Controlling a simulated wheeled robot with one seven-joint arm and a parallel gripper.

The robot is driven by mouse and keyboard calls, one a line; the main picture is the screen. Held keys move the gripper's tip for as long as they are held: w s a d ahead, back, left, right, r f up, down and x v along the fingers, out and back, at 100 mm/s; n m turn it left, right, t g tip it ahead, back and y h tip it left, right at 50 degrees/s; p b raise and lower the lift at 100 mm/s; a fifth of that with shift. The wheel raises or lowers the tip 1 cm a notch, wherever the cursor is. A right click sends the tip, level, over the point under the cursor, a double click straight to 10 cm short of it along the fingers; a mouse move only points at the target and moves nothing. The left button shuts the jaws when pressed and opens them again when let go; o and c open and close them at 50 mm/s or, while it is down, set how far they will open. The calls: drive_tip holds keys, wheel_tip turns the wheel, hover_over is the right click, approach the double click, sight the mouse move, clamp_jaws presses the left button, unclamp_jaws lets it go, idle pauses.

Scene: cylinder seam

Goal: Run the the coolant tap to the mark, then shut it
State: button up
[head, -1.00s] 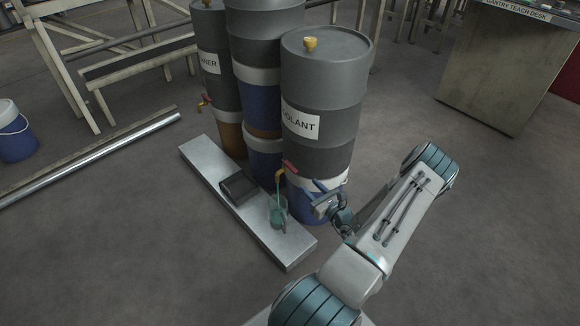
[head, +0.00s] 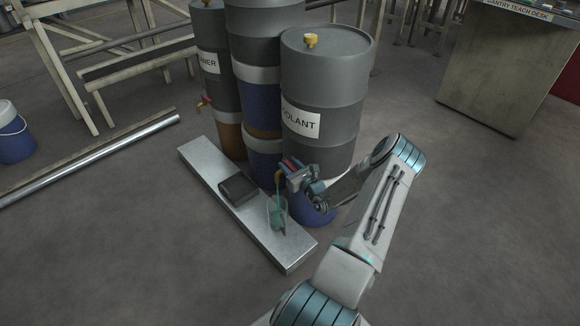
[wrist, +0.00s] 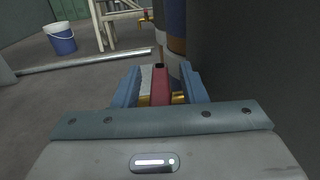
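The grey coolant drum (head: 318,85) stands at the centre of the head view with its label facing me. Its tap has a red handle (wrist: 160,84) and a brass body (wrist: 178,98). A thin teal stream (head: 277,190) runs from the tap into a clear jug (head: 277,214), which holds teal liquid. The level mark is too small to make out. My gripper (head: 289,166) is at the tap and partly covers it. In the wrist view my gripper (wrist: 158,86) is open, with the red handle between its fingers and gaps seemingly on both sides.
The jug stands on a long metal bench (head: 290,252) beside a dark box (head: 238,188). Other drums (head: 262,90) stand close on the left, one with its own red-handled tap (head: 204,102). Bare floor (head: 130,240) lies to the left and front.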

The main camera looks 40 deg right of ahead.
clamp_jaws()
drive_tip(key=shift+d+y, duration=0.1)
drive_tip(key=shift+y, duration=0.2)
drive_tip(key=shift+d+n+y+b, duration=0.15)
drive_tip(key=shift+n+y+b, duration=0.45)
drive_tip(key=shift+n+y, duration=0.15)
unclamp_jaws()
drive_tip(key=s+d+p, duration=0.1)
drive_tip(key=s+p, duration=0.2)
drive_tip(key=s, duration=1)
drive_tip(key=shift+s+d, duration=0.15)
drive_tip(key=shift+s, duration=0.25)
